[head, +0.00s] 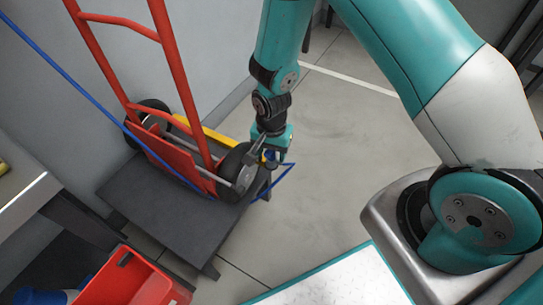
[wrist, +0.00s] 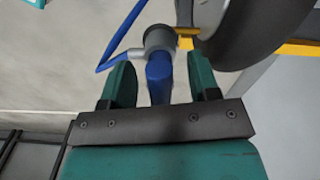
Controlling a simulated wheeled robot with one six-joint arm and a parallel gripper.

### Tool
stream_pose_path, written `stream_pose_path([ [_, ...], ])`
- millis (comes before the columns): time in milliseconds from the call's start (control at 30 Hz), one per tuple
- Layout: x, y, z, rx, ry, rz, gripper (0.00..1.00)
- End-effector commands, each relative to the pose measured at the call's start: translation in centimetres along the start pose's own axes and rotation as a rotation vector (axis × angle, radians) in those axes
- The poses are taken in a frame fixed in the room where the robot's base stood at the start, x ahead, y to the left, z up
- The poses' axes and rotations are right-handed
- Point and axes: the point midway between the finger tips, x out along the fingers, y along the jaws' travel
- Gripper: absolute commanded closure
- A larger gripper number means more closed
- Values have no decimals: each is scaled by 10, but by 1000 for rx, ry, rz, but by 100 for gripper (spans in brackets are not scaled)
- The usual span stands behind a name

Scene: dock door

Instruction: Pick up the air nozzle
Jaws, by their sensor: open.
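The air nozzle shows in the wrist view as a blue handle (wrist: 159,82) with a round grey body beyond it. A blue hose (wrist: 118,45) curves from it to the left. My gripper (wrist: 159,62) is open, with one teal finger on each side of the blue handle and a visible gap on both sides. In the head view my gripper (head: 275,157) points down beside the hand truck's front wheel. A small blue part of the nozzle (head: 270,155) shows there, and the rest is mostly hidden by the gripper.
A red hand truck (head: 178,80) with black wheels stands on a dark low platform (head: 150,207); its wheel (wrist: 240,30) is close to my right finger. A yellow bar (head: 222,142) lies behind. A red bin (head: 135,280) is at lower left. The floor right of my gripper is clear.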

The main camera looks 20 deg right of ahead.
Motion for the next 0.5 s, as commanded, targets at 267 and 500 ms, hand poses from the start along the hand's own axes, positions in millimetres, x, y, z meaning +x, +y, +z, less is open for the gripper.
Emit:
stream_pose_path([
  [267, 3, 0, 0, 0, 0, -1, 54],
  [500, 3, 0, 0, 0, 0, 0, 100],
])
